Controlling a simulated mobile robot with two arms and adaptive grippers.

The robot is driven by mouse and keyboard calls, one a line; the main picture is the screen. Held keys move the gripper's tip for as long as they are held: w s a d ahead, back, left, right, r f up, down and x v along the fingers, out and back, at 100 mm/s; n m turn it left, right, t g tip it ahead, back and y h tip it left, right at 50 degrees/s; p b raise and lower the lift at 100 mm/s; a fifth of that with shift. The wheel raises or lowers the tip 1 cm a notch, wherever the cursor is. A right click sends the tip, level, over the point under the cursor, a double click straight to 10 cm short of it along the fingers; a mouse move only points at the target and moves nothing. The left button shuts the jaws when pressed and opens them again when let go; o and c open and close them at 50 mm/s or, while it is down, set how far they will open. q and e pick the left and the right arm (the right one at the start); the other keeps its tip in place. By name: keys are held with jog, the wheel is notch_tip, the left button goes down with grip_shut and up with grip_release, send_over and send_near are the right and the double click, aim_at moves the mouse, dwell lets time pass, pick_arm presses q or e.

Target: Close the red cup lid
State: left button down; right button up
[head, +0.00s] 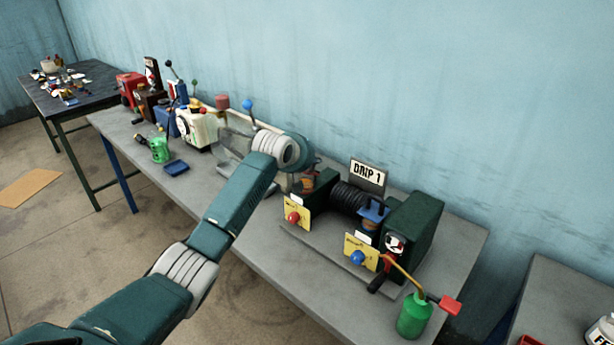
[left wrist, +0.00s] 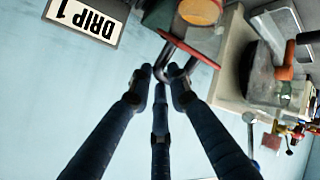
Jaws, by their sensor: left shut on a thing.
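The red cup lid (left wrist: 188,48) shows edge-on in the left wrist view, raised at the rim of an open cup with orange inside (left wrist: 200,12). My left gripper (left wrist: 164,78) is shut on the lid's dark looped handle (left wrist: 174,72). In the head view my left arm reaches over the bench to the left end of the DRIP 1 machine, where the cup (head: 307,184) shows in part. The gripper's fingers and the lid are mostly hidden there behind my wrist. My right gripper is not in view.
A blue lid (head: 373,210) sits above another cup on the machine. The DRIP 1 sign (head: 367,172) stands behind. A green oil can (head: 414,316) stands at the front right. Boxes and tools crowd the bench (head: 262,235) at the left; its front strip is clear.

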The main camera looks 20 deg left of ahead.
pick_arm(q)
jog(key=s+f+t+b, duration=0.1)
jog(key=b, duration=0.1)
jog(key=s+a+f+t+b, duration=0.1)
jog(key=t+b, duration=0.1)
jog(key=shift+n+h, duration=0.3)
jog(key=shift+n, duration=0.1)
jog(key=t+b, duration=0.2)
jog(key=b, duration=0.1)
jog(key=s+t+b, duration=0.1)
jog(key=shift+a+f+n, duration=0.2)
jog(key=shift+a+n, duration=0.05)
jog(key=shift+n, duration=0.05)
jog(key=shift+b, duration=0.3)
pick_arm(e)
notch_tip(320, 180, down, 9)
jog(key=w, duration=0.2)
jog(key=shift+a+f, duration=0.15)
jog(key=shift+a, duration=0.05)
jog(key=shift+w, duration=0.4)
pick_arm(q)
jog(key=c, duration=1.9)
grip_release()
jog(key=shift+o, duration=0.8)
jog(key=shift+a+f, duration=0.1)
jog(key=shift+a, duration=0.1)
jog(key=shift+s, duration=0.1)
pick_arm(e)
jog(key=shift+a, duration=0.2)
